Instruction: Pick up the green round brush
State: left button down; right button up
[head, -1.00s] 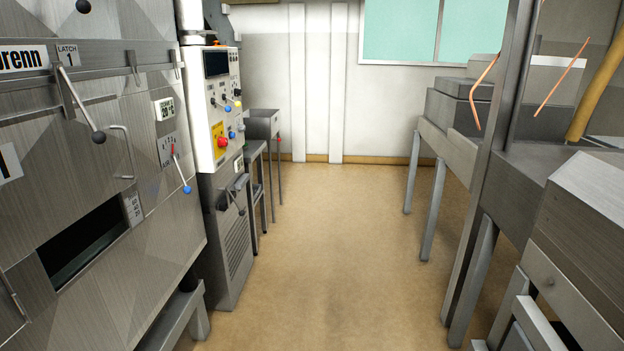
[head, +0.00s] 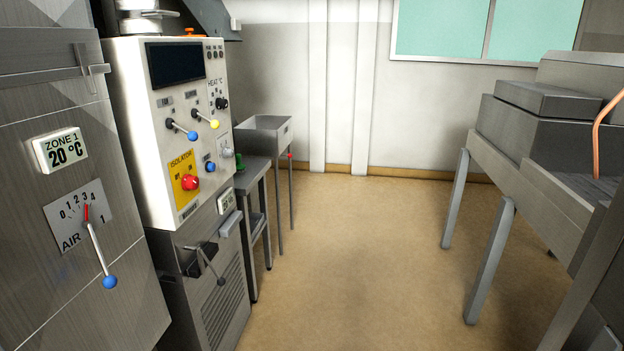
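A small green object (head: 239,161) shows at the right edge of the control cabinet. It appears to be on the low grey side table (head: 254,176). It may be the green round brush, but it is too small and partly hidden to tell its shape. Neither of my grippers is in view.
The control cabinet (head: 148,140) with levers and a red knob stands at the left, beside a steel machine front (head: 35,215). A grey sink-like basin (head: 265,136) stands behind the side table. Steel benches (head: 540,190) line the right. The floor (head: 360,260) between is clear.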

aim_at(240, 168)
jog(key=i+l+u, duration=0.1)
jog(key=i+u, duration=0.15)
jog(key=i, duration=0.15)
jog(key=i+l+u, duration=0.5)
jog(key=i, duration=0.25)
jog(key=i+l+u, duration=0.2)
jog(key=i+u, duration=0.15)
jog(key=i+l+u, duration=0.3)
jog(key=i, duration=0.1)
